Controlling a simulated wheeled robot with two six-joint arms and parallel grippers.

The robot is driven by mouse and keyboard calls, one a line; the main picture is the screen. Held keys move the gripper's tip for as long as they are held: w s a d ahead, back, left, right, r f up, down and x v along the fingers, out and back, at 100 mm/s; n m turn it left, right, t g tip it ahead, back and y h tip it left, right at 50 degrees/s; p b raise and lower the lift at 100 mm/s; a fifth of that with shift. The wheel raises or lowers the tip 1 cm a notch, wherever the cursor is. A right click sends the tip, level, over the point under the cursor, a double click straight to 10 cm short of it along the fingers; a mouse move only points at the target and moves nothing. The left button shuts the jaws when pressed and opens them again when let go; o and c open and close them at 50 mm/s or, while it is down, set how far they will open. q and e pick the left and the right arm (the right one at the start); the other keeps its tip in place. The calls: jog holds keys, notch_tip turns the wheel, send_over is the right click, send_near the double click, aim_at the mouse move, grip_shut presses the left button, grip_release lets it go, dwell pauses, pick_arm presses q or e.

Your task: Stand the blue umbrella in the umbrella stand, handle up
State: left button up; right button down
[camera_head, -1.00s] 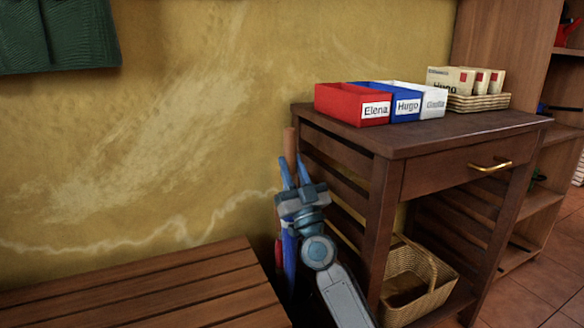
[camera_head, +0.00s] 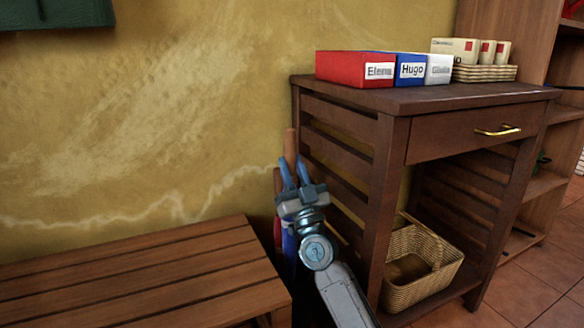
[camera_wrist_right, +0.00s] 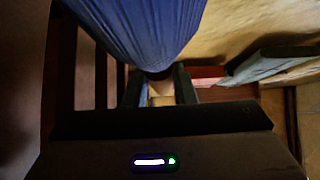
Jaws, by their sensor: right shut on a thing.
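My right gripper (camera_head: 292,183) is in the gap between the bench and the wooden table, shut on the blue umbrella (camera_head: 289,245). The umbrella is about upright, its brown wooden handle (camera_head: 290,146) above the fingers and its blue canopy below. In the right wrist view the blue canopy (camera_wrist_right: 135,30) fills the top, and the fingers (camera_wrist_right: 160,88) close around a pale shaft part. A red item (camera_head: 277,235) shows just left of the umbrella; I cannot tell what it is. I cannot make out the umbrella stand, and the umbrella's tip is hidden. My left gripper is not in view.
A slatted wooden bench (camera_head: 130,275) stands at the left. The table (camera_head: 430,97) at the right carries a red box (camera_head: 345,68), more boxes and a letter basket (camera_head: 484,73). A wicker basket (camera_head: 425,270) sits on its lower shelf. The wall is close behind.

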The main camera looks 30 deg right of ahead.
jog(key=shift+f+b, duration=1.4)
jog(key=shift+f, duration=0.4)
jog(key=c, duration=1.1)
grip_release()
jog(key=v, duration=1.1)
